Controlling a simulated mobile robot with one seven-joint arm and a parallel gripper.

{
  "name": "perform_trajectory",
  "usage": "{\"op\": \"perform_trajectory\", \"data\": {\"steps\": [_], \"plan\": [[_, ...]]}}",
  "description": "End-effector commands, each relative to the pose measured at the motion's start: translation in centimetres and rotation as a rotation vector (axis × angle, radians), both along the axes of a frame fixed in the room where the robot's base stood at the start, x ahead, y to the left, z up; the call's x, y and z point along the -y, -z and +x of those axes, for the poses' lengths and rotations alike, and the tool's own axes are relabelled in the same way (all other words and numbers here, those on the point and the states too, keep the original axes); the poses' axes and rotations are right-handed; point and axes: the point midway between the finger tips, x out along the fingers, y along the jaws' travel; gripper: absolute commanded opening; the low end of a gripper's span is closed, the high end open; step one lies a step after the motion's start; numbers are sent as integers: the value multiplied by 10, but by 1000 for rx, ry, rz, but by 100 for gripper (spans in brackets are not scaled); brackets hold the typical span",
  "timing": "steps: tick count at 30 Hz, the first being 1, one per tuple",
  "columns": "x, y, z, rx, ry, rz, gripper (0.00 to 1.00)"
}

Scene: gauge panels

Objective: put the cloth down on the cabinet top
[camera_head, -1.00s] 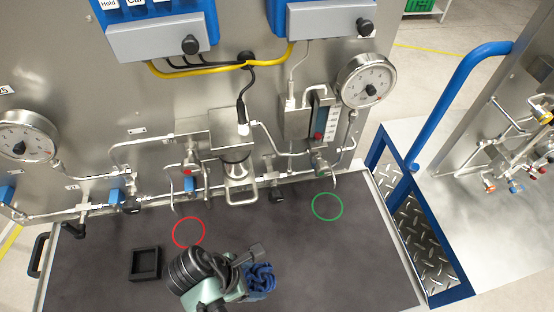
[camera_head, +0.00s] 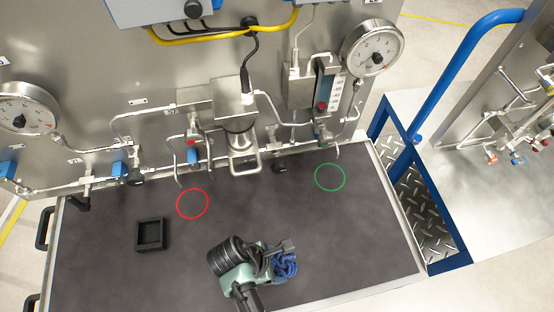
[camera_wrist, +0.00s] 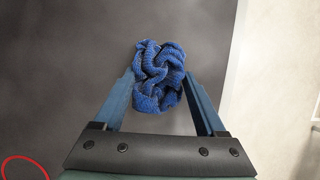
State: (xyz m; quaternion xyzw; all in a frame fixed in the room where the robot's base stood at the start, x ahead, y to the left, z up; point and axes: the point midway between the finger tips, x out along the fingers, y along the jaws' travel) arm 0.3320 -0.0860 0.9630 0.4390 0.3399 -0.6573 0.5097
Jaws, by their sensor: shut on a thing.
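The blue crumpled cloth (camera_wrist: 160,75) is between the two fingers of my gripper (camera_wrist: 160,95) in the wrist view, and the gripper is shut on it. In the head view the cloth (camera_head: 285,264) shows at the right side of my gripper (camera_head: 278,258), partly hidden by it. Both are over the front part of the dark cabinet top (camera_head: 350,235). I cannot tell whether the cloth touches the surface.
A black square tray (camera_head: 150,234) sits on the left of the top. A red ring (camera_head: 192,204) and a green ring (camera_head: 330,177) mark the surface near the panel. Pipes and gauges (camera_head: 370,48) stand along the back. The right part of the top is clear.

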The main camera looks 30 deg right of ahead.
Motion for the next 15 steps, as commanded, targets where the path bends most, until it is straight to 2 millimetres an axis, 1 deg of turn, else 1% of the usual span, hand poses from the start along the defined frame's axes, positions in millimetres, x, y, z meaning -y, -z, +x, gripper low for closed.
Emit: {"op": "perform_trajectory", "data": {"steps": [3,14,15], "plan": [[0,8,0,1,0,0,21],[0,12,0,0,0,0,21],[0,12,0,0,0,0,77]]}}
